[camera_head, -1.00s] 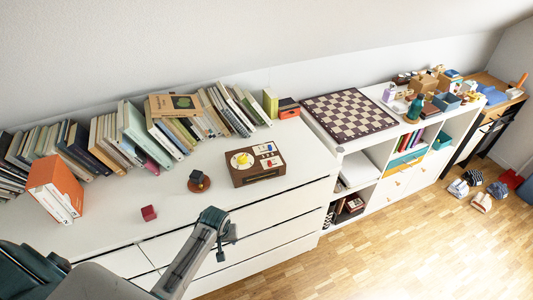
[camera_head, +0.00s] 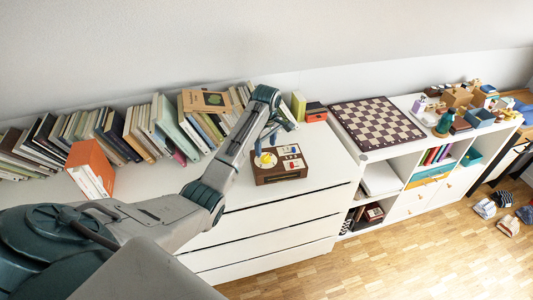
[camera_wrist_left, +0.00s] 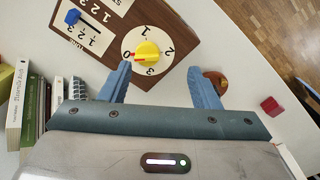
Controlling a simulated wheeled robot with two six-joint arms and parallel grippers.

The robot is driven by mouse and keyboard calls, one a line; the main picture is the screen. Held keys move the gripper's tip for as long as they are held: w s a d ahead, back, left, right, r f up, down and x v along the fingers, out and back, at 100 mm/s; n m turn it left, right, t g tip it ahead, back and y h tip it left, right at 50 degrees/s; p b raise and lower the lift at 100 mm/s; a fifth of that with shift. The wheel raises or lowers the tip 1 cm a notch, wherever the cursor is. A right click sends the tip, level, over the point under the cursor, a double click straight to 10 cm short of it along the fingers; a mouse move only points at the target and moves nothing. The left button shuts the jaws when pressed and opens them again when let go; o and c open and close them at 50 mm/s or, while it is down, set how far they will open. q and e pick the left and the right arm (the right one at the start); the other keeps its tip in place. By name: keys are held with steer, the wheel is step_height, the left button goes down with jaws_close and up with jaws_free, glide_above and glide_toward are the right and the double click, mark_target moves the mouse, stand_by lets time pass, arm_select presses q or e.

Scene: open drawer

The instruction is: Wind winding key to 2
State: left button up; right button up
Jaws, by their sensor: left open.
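The winding key is a yellow knob (camera_wrist_left: 147,51) on a round white dial marked 0 to 3. Its red pointer sits by the 0. The dial is on a brown box (camera_head: 280,170) on the white dresser; the yellow knob also shows in the head view (camera_head: 266,158). My left gripper (camera_wrist_left: 160,72) is open, with its blue fingers apart and nothing between them. In the head view the left gripper (camera_head: 265,145) hangs over the dial side of the box. The knob lies just beyond the fingertips in the wrist view. My right gripper is not in view.
The box also has a blue slider (camera_wrist_left: 73,16) beside the dial. A small round brown object (camera_wrist_left: 217,80) and a red cube (camera_wrist_left: 270,106) lie near the box. Books (camera_head: 185,125) line the wall behind. A chessboard (camera_head: 376,124) is on the shelf at right.

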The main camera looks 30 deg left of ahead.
mark_target(266, 156)
arm_select(q)
step_height(266, 156, up, 4)
steer(key=w+a+f+n, duration=0.1)
steer(key=w+a+n, duration=0.1)
steer(key=f, duration=0.2)
steer(key=f+p, duration=0.1)
steer(key=f, duration=0.2)
steer(key=f+p, duration=0.1)
steer(key=f, duration=0.2)
steer(key=shift+w+d+f, duration=0.1)
steer(key=shift+d+f, duration=0.1)
steer(key=shift+d, duration=0.05)
steer(key=shift+f+p, duration=0.35)
steer(key=shift+f, duration=0.5)
steer(key=shift+c, duration=0.5)
steer(key=c, duration=0.9)
